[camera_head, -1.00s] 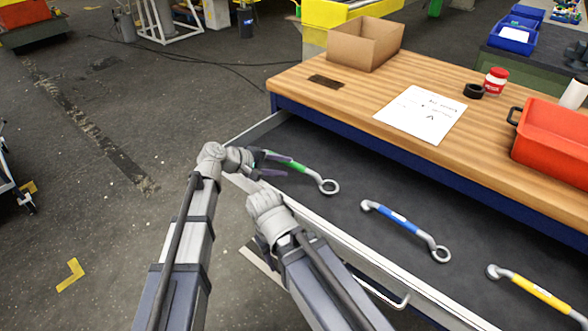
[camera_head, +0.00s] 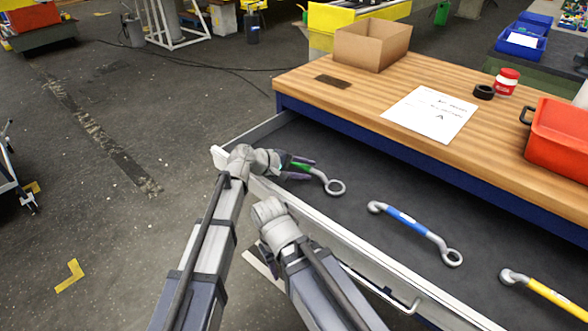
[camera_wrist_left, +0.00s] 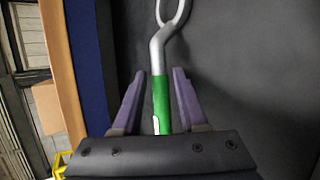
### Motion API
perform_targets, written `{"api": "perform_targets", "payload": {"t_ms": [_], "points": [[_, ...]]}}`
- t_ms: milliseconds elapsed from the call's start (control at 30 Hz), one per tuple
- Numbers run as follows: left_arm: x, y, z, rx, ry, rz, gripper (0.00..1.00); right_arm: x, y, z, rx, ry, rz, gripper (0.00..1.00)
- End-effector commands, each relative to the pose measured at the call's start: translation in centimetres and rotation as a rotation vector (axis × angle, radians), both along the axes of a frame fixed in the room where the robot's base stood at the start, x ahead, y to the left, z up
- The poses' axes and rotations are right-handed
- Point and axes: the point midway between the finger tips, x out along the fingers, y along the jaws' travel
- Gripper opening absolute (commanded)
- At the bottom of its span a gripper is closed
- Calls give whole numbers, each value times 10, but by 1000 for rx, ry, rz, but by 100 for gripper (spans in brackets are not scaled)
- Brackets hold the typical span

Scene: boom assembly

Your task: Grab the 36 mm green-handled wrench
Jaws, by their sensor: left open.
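The green-handled wrench (camera_head: 330,183) lies in the open drawer, its ring end toward the right and its green handle partly hidden by my left gripper (camera_head: 301,169). In the left wrist view the green-handled wrench (camera_wrist_left: 161,98) runs up the middle of the picture. The fingers of my left gripper (camera_wrist_left: 158,88) stand open on both sides of the handle, with a gap at each side.
A blue-handled wrench (camera_head: 412,226) and a yellow-handled wrench (camera_head: 550,293) lie farther right in the drawer (camera_head: 345,226). The wooden worktop (camera_head: 345,98) above it carries a cardboard box (camera_head: 372,46), a paper sheet (camera_head: 432,114) and a red bin (camera_head: 560,150). Dark drawer floor between the wrenches is free.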

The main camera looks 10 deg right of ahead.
Motion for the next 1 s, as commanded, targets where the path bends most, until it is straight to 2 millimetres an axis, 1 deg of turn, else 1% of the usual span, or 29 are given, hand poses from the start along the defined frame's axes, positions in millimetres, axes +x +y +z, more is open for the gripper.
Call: {"api": "perform_targets", "payload": {"t_ms": [33,233,267,600,633,1000], "points": [[2,-3,-4,0,0,0,42,0,0,-4,0,0,0,50],[1,-4,-2,0,0,1,42,0,0,-2,0,0,0,50],[1,-4,-2,0,0,1,40,0,0,-2,0,0,0,50],[1,-4,-2,0,0,0,2,0,0,-2,0,0,0,50],[1,-4,-2,0,0,0,0,0,0,-2,0,0,0,50],[1,-4,-2,0,0,0,0,0,0,-2,0,0,0,50]]}}
